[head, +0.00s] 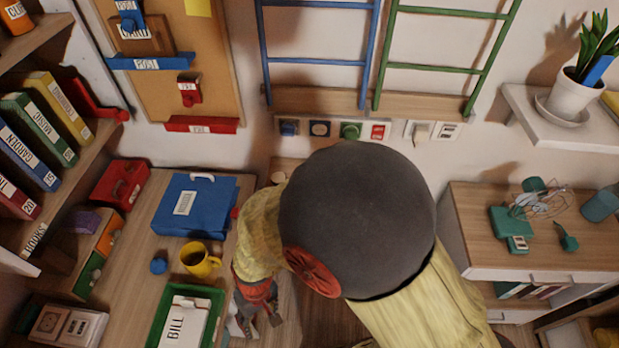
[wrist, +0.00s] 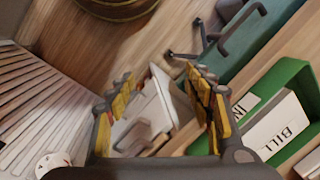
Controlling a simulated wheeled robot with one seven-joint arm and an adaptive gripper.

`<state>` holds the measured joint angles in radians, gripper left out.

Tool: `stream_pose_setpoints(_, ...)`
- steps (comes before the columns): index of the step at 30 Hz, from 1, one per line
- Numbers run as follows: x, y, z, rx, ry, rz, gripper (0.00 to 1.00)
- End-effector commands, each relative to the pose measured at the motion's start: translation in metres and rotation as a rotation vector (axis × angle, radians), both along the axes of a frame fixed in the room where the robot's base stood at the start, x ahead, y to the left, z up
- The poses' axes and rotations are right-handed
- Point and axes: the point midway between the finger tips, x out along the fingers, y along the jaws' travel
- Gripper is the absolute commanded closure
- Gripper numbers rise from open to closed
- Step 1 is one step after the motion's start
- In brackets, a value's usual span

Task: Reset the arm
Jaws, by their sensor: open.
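My gripper (head: 258,318) hangs low in the head view, just right of the green tray and partly hidden by my own arm. In the wrist view its two yellow-padded fingers (wrist: 156,78) are spread apart. A white object with a grey handle (wrist: 150,108) shows between and beyond the fingers. I cannot tell how far below them it is. Nothing is clearly held.
A green tray (head: 216,296) with a BILL card (head: 182,322) lies on the left desk, near a yellow mug (head: 200,260) and blue case (head: 194,205). A bookshelf is at left. A cabinet (head: 520,262) with teal items stands at right.

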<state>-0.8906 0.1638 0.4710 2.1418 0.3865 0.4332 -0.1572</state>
Motion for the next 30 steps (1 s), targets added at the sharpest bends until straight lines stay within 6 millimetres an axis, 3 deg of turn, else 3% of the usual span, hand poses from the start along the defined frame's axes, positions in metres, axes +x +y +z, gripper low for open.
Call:
stream_pose_setpoints(1,0.010,-0.013,0.028,0.005,0.000,-0.029,0.48)
stream_pose_setpoints(3,0.019,-0.036,0.061,-0.003,0.004,-0.061,0.48)
stream_pose_setpoints(12,0.044,-0.147,0.182,-0.027,-0.085,-0.225,0.48)
stream_pose_setpoints(21,0.059,-0.249,0.279,0.015,-0.354,-0.439,0.48)
stream_pose_setpoints(27,0.062,-0.297,0.338,0.063,-0.547,-0.618,0.48)
stream_pose_setpoints(30,0.060,-0.311,0.349,0.062,-0.585,-0.672,0.48)
